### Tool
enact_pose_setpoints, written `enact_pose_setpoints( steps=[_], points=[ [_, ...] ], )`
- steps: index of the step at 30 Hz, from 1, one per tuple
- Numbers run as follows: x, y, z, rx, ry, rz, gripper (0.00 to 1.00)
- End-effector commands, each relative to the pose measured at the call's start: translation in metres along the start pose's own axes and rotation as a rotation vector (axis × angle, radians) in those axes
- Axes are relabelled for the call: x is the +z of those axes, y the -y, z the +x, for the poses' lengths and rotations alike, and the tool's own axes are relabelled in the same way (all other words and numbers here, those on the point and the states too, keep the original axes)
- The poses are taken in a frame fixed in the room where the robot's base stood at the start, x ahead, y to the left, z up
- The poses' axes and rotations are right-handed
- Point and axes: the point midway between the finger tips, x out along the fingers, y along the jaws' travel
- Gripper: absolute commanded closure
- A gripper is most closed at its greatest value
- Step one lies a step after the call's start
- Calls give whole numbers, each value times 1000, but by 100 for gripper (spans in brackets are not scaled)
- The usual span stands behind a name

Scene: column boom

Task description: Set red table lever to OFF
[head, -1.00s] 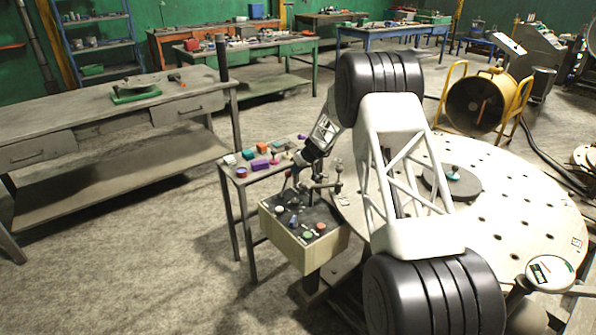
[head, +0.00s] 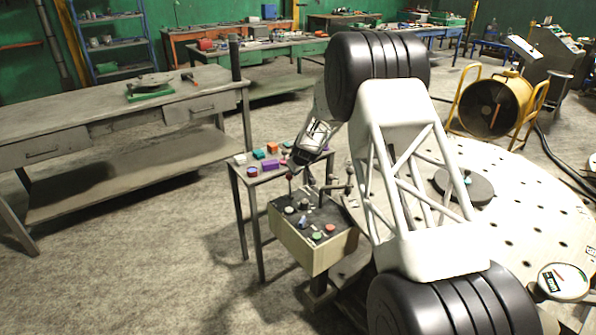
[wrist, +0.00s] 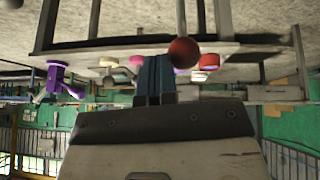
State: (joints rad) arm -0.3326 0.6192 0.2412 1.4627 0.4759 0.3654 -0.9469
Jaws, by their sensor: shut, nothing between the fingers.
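The control box (head: 312,245), pale with a dark top, stands at the middle of the head view, with several buttons and small levers. In the head view, a small red knob (head: 290,177) shows at its back left. In the wrist view, a round dark-red knob (wrist: 184,52) on a thin rod shows close to my fingers, to their right. My gripper (wrist: 154,80) is shut and empty, its two blue fingers together; I cannot tell whether they touch the knob. In the head view, my gripper (head: 296,165) is small and dark above the box's back edge. Lettering is unreadable.
A small table (head: 240,171) with coloured blocks stands just behind the box. A large round perforated table (head: 520,215) lies to the right, with a grey disc (head: 463,187) on it. A long workbench (head: 85,118) is at left. The floor in front is clear.

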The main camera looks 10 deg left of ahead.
Motion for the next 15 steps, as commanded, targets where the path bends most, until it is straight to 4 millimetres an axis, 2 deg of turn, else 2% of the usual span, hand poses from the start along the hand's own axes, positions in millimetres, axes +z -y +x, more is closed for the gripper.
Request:
enact_pose_setpoints(
  steps=[8, 15],
  points=[
    [-2, 15, -2, -2, 0, 0, 100],
    [-4, 42, -2, -2, -1, -1, 100]
  ],
)
